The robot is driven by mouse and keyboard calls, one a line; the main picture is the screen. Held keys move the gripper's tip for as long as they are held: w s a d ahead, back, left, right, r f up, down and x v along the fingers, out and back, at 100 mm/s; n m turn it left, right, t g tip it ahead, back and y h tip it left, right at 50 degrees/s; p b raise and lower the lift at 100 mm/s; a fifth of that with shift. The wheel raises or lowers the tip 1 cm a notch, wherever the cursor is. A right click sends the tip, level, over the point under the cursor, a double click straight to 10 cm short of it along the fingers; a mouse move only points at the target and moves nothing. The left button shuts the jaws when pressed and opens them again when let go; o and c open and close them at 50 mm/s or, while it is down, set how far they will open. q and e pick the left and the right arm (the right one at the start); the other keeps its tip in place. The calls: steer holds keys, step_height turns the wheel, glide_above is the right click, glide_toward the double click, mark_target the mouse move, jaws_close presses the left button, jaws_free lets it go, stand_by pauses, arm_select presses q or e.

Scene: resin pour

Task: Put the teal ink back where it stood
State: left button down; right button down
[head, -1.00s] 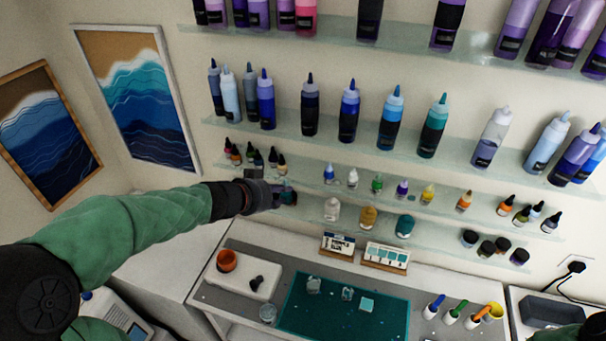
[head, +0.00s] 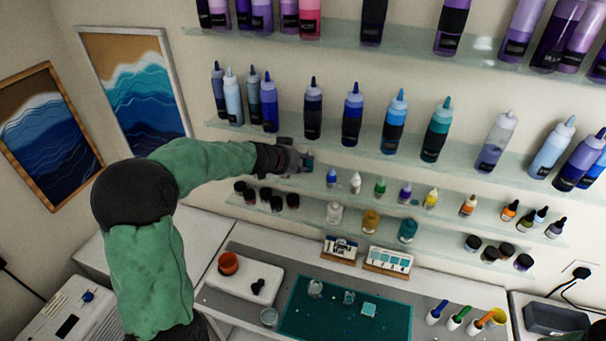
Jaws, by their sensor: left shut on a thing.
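My left gripper (head: 298,158) is shut on the teal ink (head: 308,161), a small dark teal bottle partly covered by the fingers. The bottle is at the upper small-bottle shelf (head: 320,177), just left of a small blue bottle (head: 331,177). I cannot tell whether its base touches the shelf. My left forearm hides the left part of this shelf. My right gripper is not in view.
Small white (head: 355,183) and green (head: 380,186) bottles stand farther right on that shelf. Dark jars (head: 265,196) stand below the gripper. Large bottles such as a dark blue one (head: 313,108) stand on the shelf above.

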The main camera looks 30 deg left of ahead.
arm_select(q)
steer(key=shift+f+b, duration=1.4)
steer(key=shift+f, duration=0.7)
steer(key=shift+w+f, duration=0.15)
steer(key=shift+f, duration=0.2)
steer(key=shift+w+a, duration=0.1)
steer(key=shift+w, duration=0.15)
steer(key=shift+s+f, duration=0.1)
steer(key=c, duration=1.2)
jaws_free()
steer(key=shift+o, duration=0.2)
